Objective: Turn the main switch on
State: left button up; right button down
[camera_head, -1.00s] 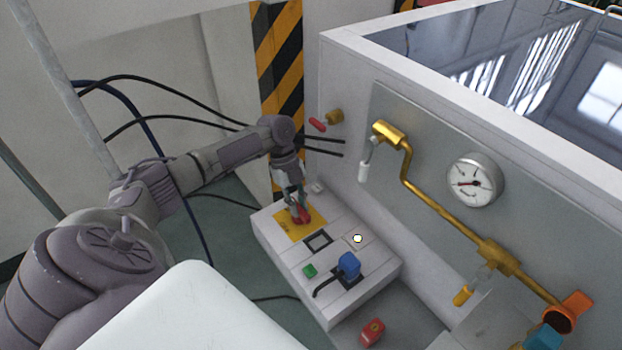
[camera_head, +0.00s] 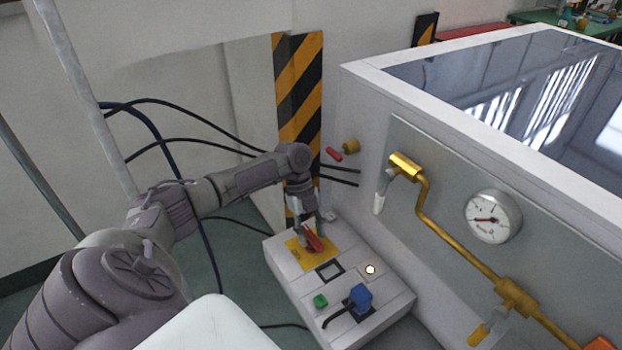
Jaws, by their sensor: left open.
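The main switch (camera_head: 314,242) is a red handle on a yellow plate (camera_head: 296,252), at the far left end of the light grey control box. It lies slanted across the plate. My left gripper (camera_head: 306,232) is open and points down right at the red handle. Its fingers hide part of the handle, and I cannot tell whether they touch it. My right gripper is out of view.
The control box (camera_head: 293,287) also carries a green button (camera_head: 320,301), a blue switch (camera_head: 360,298) and a lit white lamp (camera_head: 370,269). The generator panel with a gauge (camera_head: 493,216) and brass pipe (camera_head: 455,247) stands at right. Cables hang behind my left arm.

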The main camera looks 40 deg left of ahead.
pick_arm(q)
jog(key=v, duration=1.2)
jog(key=shift+f, duration=0.1)
